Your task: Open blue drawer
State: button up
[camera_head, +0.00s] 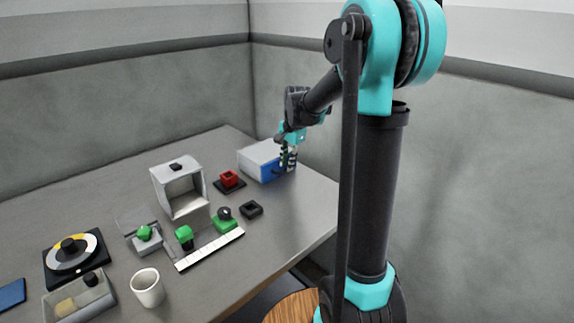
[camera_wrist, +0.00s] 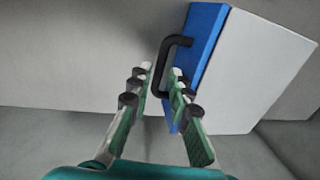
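The blue drawer (camera_head: 270,172) is the blue front of a white box at the back right of the table. In the wrist view the blue front (camera_wrist: 203,48) shows with its black handle (camera_wrist: 163,62), and no gap is seen between front and box. My gripper (camera_head: 288,163) is at the right end of the drawer front. In the wrist view its two fingers (camera_wrist: 162,72) are apart, with the handle's bar between their tips. I cannot tell whether either finger touches the handle.
The white box (camera_head: 257,152) stands near the back wall. A red block (camera_head: 229,179) on a dark base and a small black square piece (camera_head: 251,209) stand in front of it. A white open box (camera_head: 178,190) is to the left. Table in front right of the drawer is clear.

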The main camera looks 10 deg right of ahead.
jog(key=shift+f, duration=0.45)
jog(key=shift+a, duration=0.1)
grip_shut()
